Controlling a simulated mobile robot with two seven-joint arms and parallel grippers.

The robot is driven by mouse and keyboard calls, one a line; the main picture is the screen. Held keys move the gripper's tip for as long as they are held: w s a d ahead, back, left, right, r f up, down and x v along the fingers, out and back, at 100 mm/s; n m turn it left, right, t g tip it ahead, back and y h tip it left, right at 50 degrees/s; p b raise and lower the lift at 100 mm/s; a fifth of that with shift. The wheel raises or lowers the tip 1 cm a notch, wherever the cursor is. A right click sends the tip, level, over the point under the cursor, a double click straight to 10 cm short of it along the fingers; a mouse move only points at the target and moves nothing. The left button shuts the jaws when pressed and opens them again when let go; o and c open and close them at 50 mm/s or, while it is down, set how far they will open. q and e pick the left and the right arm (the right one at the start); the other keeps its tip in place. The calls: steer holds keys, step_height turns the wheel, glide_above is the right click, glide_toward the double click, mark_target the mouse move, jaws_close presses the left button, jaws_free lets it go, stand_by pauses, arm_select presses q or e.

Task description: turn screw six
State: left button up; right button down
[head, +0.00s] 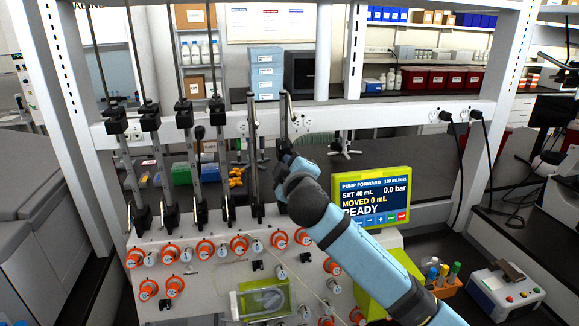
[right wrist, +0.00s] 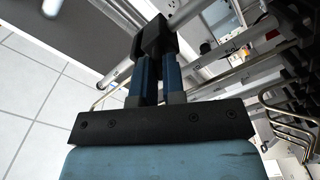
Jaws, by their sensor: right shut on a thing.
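The cell processor carries a row of upright rods and syringe-like columns, several with black clamp blocks on top. My right gripper (head: 284,157) reaches in from the lower right to the sixth upright (head: 284,108) from the left, a metal rod with a bent top. In the right wrist view my blue fingers (right wrist: 157,72) are close together, with a black block (right wrist: 152,37) at their tips against a light rod. The gripper is shut on this spot, which I take as screw six. Its exact outline is hidden by the fingertips. My left gripper is not in view.
A pump display (head: 372,196) reads "READY", "MOVED 0 mL", just right of my right arm. Orange-ringed valves (head: 240,243) cover the panel below. A white frame crossbar (head: 400,118) runs behind the rods. The neighbouring fifth rod (head: 252,150) stands close on the left.

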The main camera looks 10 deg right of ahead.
steer(key=shift+m+b, duration=1.45)
steer(key=shift+m, duration=4.35)
steer(key=c, duration=1.2)
jaws_free()
